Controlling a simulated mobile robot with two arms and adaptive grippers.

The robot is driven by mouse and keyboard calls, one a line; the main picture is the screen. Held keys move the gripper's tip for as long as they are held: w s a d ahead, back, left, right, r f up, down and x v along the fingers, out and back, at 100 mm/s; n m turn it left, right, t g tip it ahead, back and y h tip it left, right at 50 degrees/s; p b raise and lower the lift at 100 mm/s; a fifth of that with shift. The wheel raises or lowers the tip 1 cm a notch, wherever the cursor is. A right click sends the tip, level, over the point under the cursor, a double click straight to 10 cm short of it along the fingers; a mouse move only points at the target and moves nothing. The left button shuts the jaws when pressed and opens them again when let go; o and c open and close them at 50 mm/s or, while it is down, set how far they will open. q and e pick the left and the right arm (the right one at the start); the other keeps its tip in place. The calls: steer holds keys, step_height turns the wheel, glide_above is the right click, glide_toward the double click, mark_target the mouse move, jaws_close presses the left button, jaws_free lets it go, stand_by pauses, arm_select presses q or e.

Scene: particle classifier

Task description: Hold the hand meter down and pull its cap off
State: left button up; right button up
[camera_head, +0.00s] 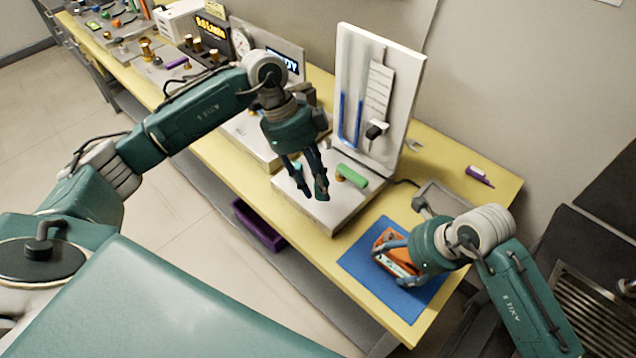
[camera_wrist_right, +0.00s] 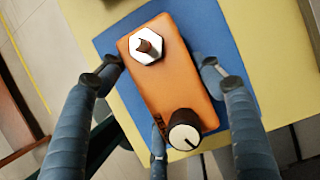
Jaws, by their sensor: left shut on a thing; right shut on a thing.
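The orange hand meter (camera_head: 398,262) lies on a blue mat (camera_head: 355,262) at the table's right end. In the right wrist view, the hand meter (camera_wrist_right: 168,85) shows a white hex fitting with a bare brown stub (camera_wrist_right: 149,45) and a black knob with a white face (camera_wrist_right: 184,130). My right gripper (camera_wrist_right: 160,75) is shut across the meter's sides. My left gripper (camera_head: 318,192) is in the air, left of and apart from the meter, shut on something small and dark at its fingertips. It looks like the cap, but the fingers mostly hide it.
A white stand with a tall blue-tube panel (camera_head: 375,100) and a green handle (camera_head: 351,175) is beneath and behind my left gripper. A grey tray (camera_head: 437,190) and a purple marker (camera_head: 480,176) lie behind the mat. More instruments fill the table's far left.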

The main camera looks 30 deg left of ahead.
arm_select(q)
steer(key=shift+r, duration=2.25)
steer(key=shift+r, duration=0.15)
steer(key=shift+r, duration=1.35)
steer(key=shift+c, duration=0.2)
arm_select(e)
steer(key=o, duration=1.9)
